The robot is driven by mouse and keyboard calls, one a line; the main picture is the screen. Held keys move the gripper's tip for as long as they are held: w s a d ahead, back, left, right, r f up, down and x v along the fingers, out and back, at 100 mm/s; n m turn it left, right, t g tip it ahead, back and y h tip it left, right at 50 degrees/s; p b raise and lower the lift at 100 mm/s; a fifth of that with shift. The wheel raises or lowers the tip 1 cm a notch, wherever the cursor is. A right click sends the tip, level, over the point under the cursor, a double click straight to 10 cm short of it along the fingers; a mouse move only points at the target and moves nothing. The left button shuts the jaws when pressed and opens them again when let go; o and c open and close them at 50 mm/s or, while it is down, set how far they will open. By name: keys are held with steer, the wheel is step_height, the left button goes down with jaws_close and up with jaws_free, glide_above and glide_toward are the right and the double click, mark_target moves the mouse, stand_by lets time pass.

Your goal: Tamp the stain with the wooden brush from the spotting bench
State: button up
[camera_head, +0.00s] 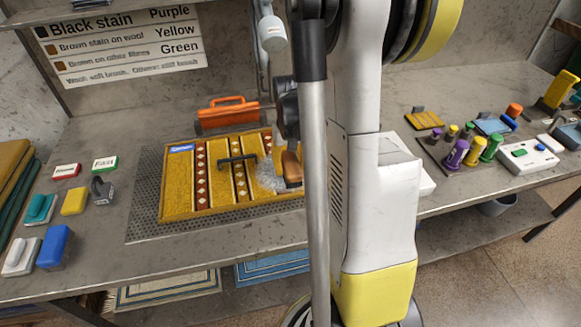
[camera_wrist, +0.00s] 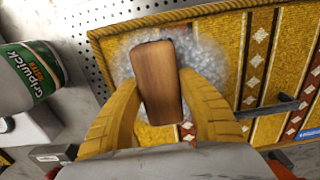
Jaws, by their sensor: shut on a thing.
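My gripper (camera_wrist: 162,79) is shut on the wooden brush (camera_wrist: 158,95), with a yellow finger on each side of its brown block in the wrist view. The brush (camera_head: 291,166) also shows in the head view, partly hidden by my arm. It is over a patch of white foam (camera_wrist: 207,62) on the yellow, patterned rug (camera_head: 180,182). The foam (camera_head: 268,180) lies near the rug's right part in the head view. The bristles are hidden, so I cannot tell whether they touch the rug. No stain shows; foam and brush cover that area.
Purple and green bottles (camera_head: 456,153) stand to the right. Blocks and brushes (camera_head: 54,246) sit at left.

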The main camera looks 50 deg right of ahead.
steer(key=shift+r, duration=0.2)
steer(key=shift+c, duration=0.6)
steer(key=shift+r+p, duration=2.65)
steer(key=shift+r, duration=0.7)
